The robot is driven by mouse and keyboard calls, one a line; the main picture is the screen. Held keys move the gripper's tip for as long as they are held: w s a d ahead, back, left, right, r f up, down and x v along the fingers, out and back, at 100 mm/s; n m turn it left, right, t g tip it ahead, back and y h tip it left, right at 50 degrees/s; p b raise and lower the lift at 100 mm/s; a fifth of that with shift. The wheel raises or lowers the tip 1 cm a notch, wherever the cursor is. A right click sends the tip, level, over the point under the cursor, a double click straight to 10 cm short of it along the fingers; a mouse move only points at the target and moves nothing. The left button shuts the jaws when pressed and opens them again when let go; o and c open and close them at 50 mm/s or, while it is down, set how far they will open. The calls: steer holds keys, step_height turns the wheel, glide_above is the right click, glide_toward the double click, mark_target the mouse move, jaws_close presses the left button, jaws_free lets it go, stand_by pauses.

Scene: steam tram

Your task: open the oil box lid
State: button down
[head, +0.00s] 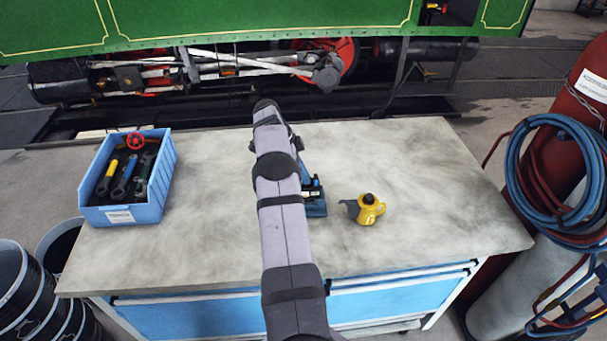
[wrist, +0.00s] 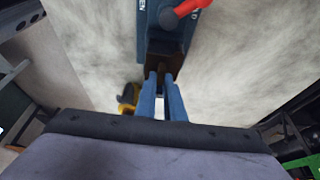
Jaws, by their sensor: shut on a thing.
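The oil box (head: 316,208) is a blue box on the bench, partly hidden behind my arm in the head view. In the wrist view the blue box (wrist: 152,42) fills the top middle, with a red knob (wrist: 186,8) and white lettering, partly cut off. A dark part (wrist: 165,66), apparently of the lid, lies at its near end. My gripper (wrist: 161,80) has its two blue fingers close together, shut on this dark part. The exact contact is hard to see. The head view hides my fingertips. I cannot tell how far the lid is raised.
A yellow oil can (head: 369,209) stands just right of the box. A blue bin of tools (head: 160,195) stands at the bench's left. The bench top (head: 440,190) is clear at right. Red cylinders with blue hose (head: 525,170) stand beyond its right edge; the green tram is behind.

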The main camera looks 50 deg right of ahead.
stand_by(0.4)
steer(key=shift+a+m, duration=0.2)
steer(key=shift+m, duration=0.5)
steer(key=shift+g, duration=0.3)
steer(key=c, duration=1.8)
jaws_free()
steer(key=shift+c, duration=0.2)
steer(key=shift+r, duration=0.1)
